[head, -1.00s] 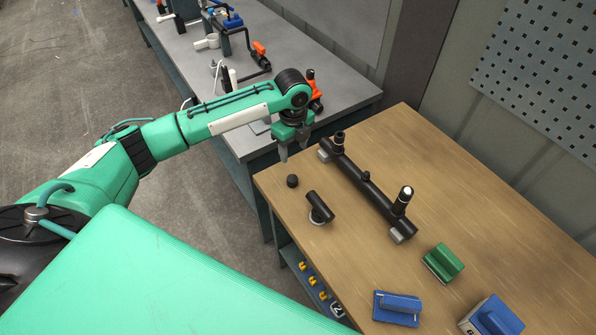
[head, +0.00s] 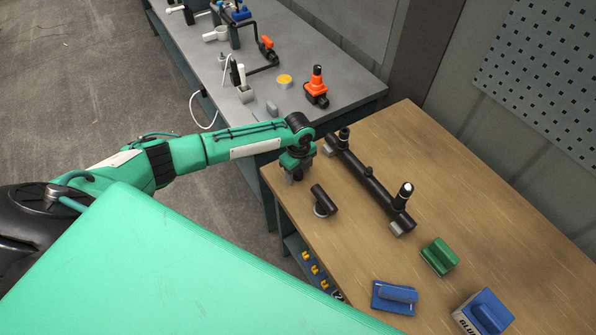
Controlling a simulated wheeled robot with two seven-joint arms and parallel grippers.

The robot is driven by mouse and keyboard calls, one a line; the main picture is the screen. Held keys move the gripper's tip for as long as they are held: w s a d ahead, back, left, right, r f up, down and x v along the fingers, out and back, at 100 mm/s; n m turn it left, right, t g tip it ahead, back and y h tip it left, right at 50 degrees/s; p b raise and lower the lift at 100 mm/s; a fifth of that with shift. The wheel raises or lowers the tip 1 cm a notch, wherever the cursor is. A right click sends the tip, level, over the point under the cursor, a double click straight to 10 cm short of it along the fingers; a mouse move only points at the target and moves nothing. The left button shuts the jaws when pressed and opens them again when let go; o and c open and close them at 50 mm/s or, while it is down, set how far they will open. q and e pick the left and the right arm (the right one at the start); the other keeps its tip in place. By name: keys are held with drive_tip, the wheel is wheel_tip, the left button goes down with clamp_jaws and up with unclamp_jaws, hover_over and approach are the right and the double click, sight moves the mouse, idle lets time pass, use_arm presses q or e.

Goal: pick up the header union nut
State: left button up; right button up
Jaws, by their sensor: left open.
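The small black nut, which I take to be the header union nut (head: 298,174), stands at the wooden bench's near left corner. It is mostly hidden by my left gripper (head: 296,176). That gripper points down over it with its fingertips low at the bench top. The jaws are open, with the dark nut showing between or just behind the fingers; I cannot tell whether they touch it. The long black header pipe (head: 368,180) lies to the right on grey supports. My right gripper is not in view.
A black elbow-like fitting (head: 323,200) stands close in front of the gripper. A green block (head: 440,256) and blue blocks (head: 395,297) sit near the front. The grey bench (head: 330,60) behind holds an orange-topped valve (head: 317,85). The wooden bench's right side is clear.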

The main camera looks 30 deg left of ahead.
sight(298, 172)
use_arm(q)
drive_tip(key=c, duration=0.9)
drive_tip(key=shift+c, duration=0.8)
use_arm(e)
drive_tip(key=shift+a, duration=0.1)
